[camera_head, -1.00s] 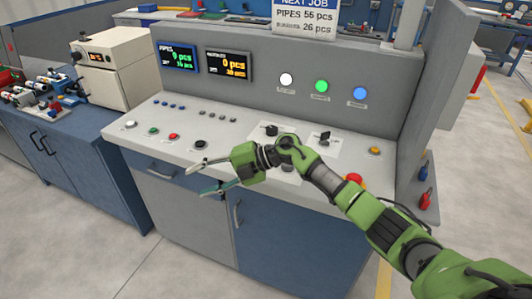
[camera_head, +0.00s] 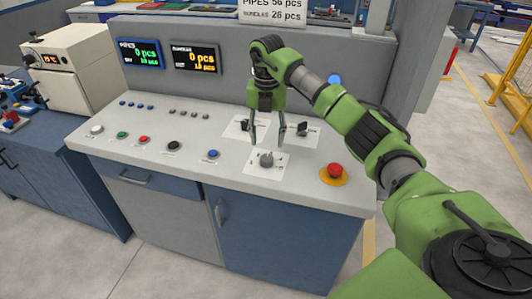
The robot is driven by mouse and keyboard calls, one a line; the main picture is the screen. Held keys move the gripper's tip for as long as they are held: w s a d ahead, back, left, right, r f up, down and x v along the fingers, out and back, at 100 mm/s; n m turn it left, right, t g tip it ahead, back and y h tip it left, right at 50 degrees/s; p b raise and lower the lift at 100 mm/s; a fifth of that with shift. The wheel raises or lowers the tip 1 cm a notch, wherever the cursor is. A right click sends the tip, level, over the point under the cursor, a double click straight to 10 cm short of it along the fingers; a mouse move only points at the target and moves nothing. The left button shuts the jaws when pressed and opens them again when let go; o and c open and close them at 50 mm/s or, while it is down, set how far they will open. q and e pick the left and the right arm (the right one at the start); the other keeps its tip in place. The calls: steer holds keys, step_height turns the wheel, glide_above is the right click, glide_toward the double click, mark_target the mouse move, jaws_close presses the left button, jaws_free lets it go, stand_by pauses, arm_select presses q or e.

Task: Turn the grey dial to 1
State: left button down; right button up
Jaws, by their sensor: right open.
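The grey dial (camera_head: 266,160) sits on a white label plate near the front of the sloped console panel. My right gripper (camera_head: 267,143) points down just above and behind the dial in the picture, its fingers spread apart and empty. Whether the fingertips reach around the dial's sides I cannot tell. Two black switches, one left (camera_head: 244,125) and one right (camera_head: 303,129), stand on plates behind the dial, partly near the fingers. The number marks on the dial's plate are too small to read. My left gripper is not in view.
A red emergency button (camera_head: 334,170) on a yellow base stands right of the dial. A blue button (camera_head: 213,154) and a black button (camera_head: 173,145) are to the left. The console's upright back wall (camera_head: 230,88) with two displays rises behind my gripper.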

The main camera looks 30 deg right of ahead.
mark_target(267, 158)
step_height(267, 158, down, 7)
steer(key=shift+f+p, duration=0.2)
steer(key=shift+p, duration=0.45)
steer(key=c, duration=1.1)
